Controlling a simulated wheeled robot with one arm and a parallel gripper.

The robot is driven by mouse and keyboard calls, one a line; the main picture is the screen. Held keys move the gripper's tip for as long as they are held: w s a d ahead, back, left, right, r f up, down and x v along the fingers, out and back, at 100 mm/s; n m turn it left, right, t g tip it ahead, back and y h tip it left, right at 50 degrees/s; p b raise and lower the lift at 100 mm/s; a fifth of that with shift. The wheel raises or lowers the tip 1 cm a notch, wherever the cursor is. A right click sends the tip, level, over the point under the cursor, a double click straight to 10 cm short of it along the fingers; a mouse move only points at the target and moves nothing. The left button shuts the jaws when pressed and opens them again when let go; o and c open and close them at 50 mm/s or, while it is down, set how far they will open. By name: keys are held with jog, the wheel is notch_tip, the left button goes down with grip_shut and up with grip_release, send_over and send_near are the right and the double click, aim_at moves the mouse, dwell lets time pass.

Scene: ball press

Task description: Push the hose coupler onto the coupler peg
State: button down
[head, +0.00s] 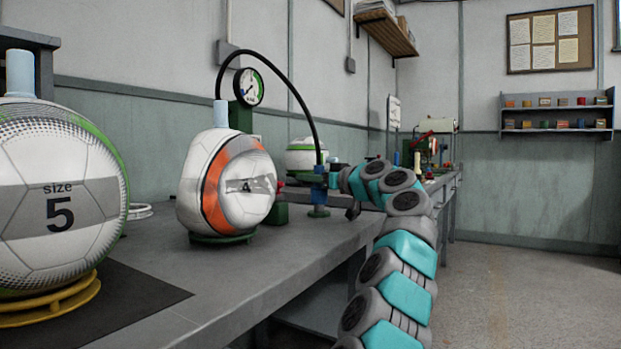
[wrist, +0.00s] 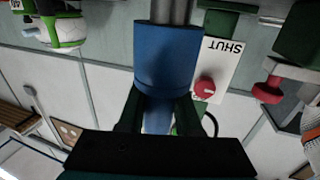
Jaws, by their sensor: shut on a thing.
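The blue hose coupler (wrist: 165,55) is between my gripper's dark green fingers (wrist: 158,115) in the upside-down wrist view. Its wide blue part lines up with the grey metal peg (wrist: 168,11) and covers the peg's end; how deep cannot be told. In the head view my gripper (head: 320,178) is shut around the coupler at the end of the black hose (head: 296,82). The blue body (head: 319,195) shows just below the fingers, above a small green base (head: 318,212) on the bench.
A ball with an orange band (head: 213,190) stands on a green ring left of my gripper. A size 5 ball (head: 58,195) is nearer. A gauge (head: 248,87) stands behind. A red knob (wrist: 205,88) beside a SHUT plate (wrist: 222,62) is close to the coupler.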

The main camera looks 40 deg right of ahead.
jog(key=shift+r+p, duration=0.9)
jog(key=shift+r, duration=0.15)
jog(key=shift+f+b, duration=1.05)
jog(key=shift+f, duration=0.05)
dwell(0.9)
jog(key=c, duration=0.5)
grip_release()
jog(key=s, duration=0.6)
jog(key=shift+d+r+b, duration=0.15)
jog(key=shift+d+b, duration=0.15)
jog(key=shift+b, duration=0.1)
jog(key=shift+s+d, duration=0.2)
jog(key=shift+s, duration=0.7)
